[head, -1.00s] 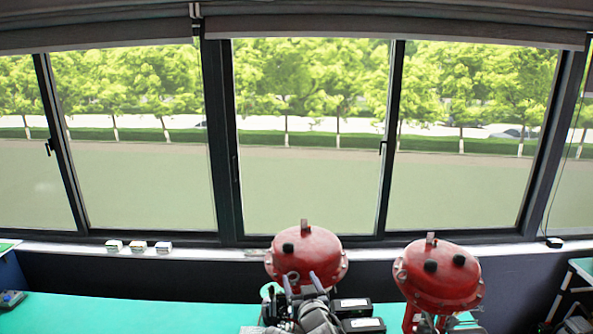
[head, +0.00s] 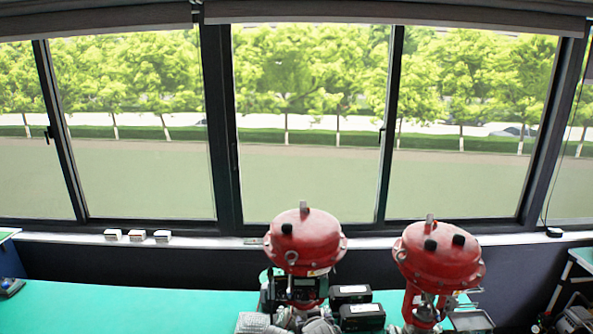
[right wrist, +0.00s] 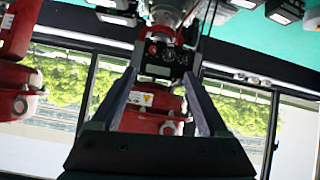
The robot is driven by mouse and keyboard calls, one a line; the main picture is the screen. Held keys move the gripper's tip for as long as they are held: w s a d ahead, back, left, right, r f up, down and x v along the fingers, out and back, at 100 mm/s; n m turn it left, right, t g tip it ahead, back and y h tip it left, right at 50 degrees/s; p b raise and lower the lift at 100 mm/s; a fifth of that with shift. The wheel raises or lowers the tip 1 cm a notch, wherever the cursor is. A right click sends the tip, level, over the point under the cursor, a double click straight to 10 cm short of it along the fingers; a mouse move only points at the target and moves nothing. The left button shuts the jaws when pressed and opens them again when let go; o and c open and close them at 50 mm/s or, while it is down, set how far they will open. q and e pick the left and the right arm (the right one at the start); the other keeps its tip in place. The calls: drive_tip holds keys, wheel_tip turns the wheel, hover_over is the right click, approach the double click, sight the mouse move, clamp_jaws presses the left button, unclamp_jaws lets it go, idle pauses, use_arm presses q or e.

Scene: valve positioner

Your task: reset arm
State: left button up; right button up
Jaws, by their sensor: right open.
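A red valve actuator (head: 305,240) with a domed top stands on the green table, left of a second one. A dark positioner box (head: 300,289) is on its near side. In the right wrist view the picture is upside down, and the positioner (right wrist: 166,56) shows between and beyond the fingertips of my right gripper (right wrist: 160,76). That gripper is open, with nothing visibly clasped; contact with the box cannot be told. In the head view only grey parts of my arm show at the bottom edge below the valve. My left gripper is not in view.
A second red valve actuator (head: 438,255) stands close on the right. Black boxes (head: 355,304) sit between the two valves. Small white boxes (head: 137,235) lie on the sill below large windows.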

drive_tip(key=s+d+f+n+g+h+b, duration=0.1)
drive_tip(key=s+f+g+b, duration=0.8)
drive_tip(key=s+f, duration=0.9)
drive_tip(key=shift+s+d+f+n+g, duration=0.35)
drive_tip(key=shift+n+g, duration=0.25)
drive_tip(key=shift+g, duration=0.3)
drive_tip(key=shift+c, duration=0.2)
